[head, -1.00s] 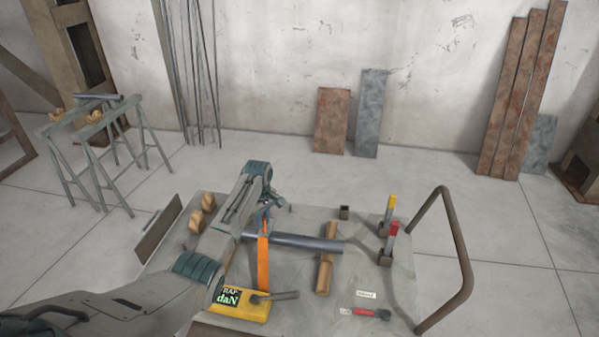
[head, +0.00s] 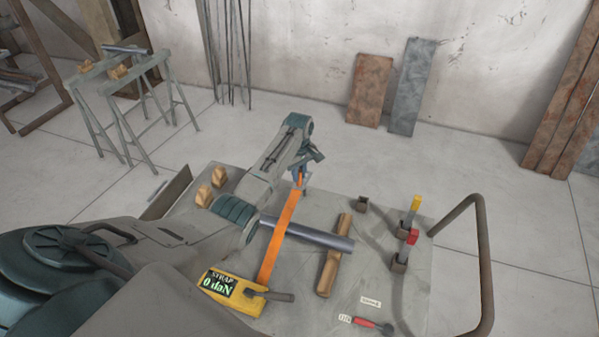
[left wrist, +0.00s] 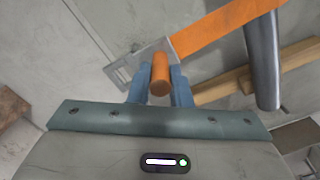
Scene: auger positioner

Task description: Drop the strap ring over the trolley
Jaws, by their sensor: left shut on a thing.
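My left gripper (head: 299,180) is above the trolley top and shut on the orange end piece of the strap. In the left wrist view this orange piece (left wrist: 160,75) sits between the blue fingers, with a grey metal ring or plate (left wrist: 128,68) just beyond it. The orange strap (head: 280,236) runs from the gripper down to the yellow tensioner box (head: 228,293), whose display reads STRAP 0 daN. The strap passes by a dark grey pipe (head: 325,238). The trolley (head: 395,310) has a flat grey top and a brown tube handle (head: 484,260). My right gripper is not in view.
The pipe rests on a wooden block (head: 333,265). A red-handled tool (head: 372,325) lies near the front. Sawhorses (head: 125,95) stand on the floor at the back left.

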